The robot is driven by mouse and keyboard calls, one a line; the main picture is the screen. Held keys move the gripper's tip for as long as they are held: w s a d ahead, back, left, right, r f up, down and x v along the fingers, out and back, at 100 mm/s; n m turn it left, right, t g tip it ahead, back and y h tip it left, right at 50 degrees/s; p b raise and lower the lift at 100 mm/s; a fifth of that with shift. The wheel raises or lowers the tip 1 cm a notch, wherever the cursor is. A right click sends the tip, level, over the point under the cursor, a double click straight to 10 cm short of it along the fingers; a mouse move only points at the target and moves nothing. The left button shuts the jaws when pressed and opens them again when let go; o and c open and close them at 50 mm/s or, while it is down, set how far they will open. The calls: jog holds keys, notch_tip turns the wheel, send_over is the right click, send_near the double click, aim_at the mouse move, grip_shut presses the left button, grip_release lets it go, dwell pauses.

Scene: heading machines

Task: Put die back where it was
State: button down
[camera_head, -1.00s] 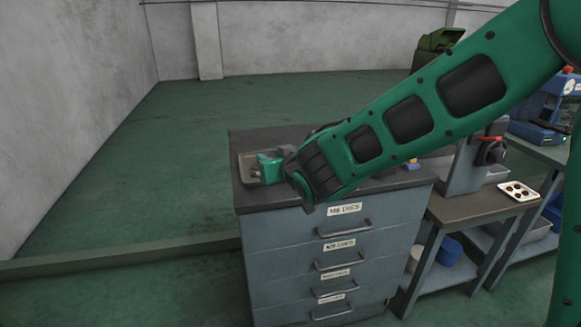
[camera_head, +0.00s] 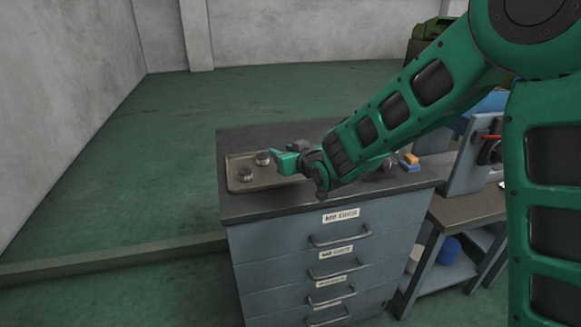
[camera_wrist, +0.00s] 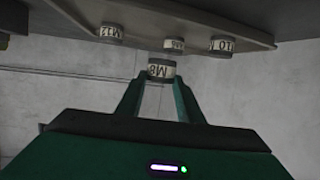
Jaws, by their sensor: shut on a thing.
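My gripper (camera_head: 279,160) is over the right part of a shallow tray (camera_head: 234,185) on the cabinet top. In the wrist view my gripper (camera_wrist: 158,76) is shut on a small round metal die (camera_wrist: 161,69) with a label that reads M8, turned upside down in this picture. Three other dies stand on the tray in the wrist view: one marked M12 (camera_wrist: 111,33), one marked M10 (camera_wrist: 222,45), and a middle one (camera_wrist: 174,45) whose label is hard to read. The head view shows two tray dies, one farther back (camera_head: 262,158) and one nearer (camera_head: 245,174); the held die is not clear there.
The grey cabinet (camera_head: 285,246) has several labelled drawers, all shut. Orange and blue blocks (camera_head: 409,161) lie on its top at the right. A workbench (camera_head: 466,206) stands close to its right. The cabinet top behind the tray is clear.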

jog(key=shift+w+d+f, duration=0.75)
jog(key=shift+w+d, duration=0.2)
jog(key=shift+w, duration=0.1)
jog(key=shift+f, duration=2.1)
jog(key=c, duration=1.2)
grip_release()
jog(key=v, duration=1.2)
